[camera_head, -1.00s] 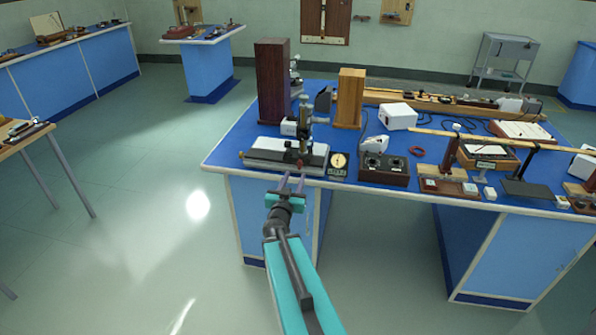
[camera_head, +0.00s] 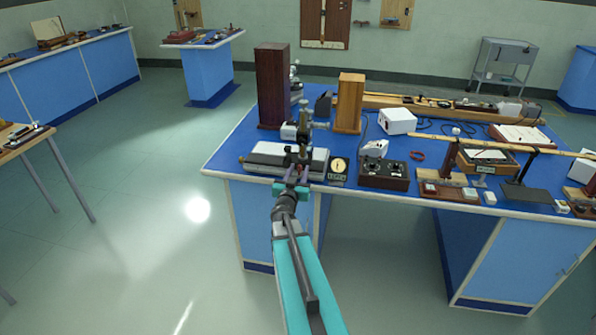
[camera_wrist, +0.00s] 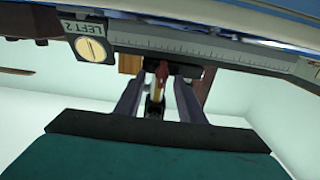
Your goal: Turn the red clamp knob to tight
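The small red clamp knob (camera_wrist: 161,70) shows in the wrist view, on the dark clamp below a grey scaled rail (camera_wrist: 200,50). My gripper (camera_wrist: 158,84) is open, with one finger on each side of the knob and visible gaps. I cannot tell how far past the knob the tips reach. In the head view my gripper (camera_head: 297,178) is at the front of the metal upright (camera_head: 304,142) on the pale instrument base (camera_head: 262,156). The knob is too small and covered there to make out clearly. Its tightness cannot be read.
A brass slotted disc (camera_wrist: 90,50) with a "LEFT 2" label sits beside the rail in the wrist view. A round-dial meter (camera_head: 339,166) and a black-topped box (camera_head: 384,174) stand right of my gripper on the blue bench. A dark wooden block (camera_head: 271,88) stands behind.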

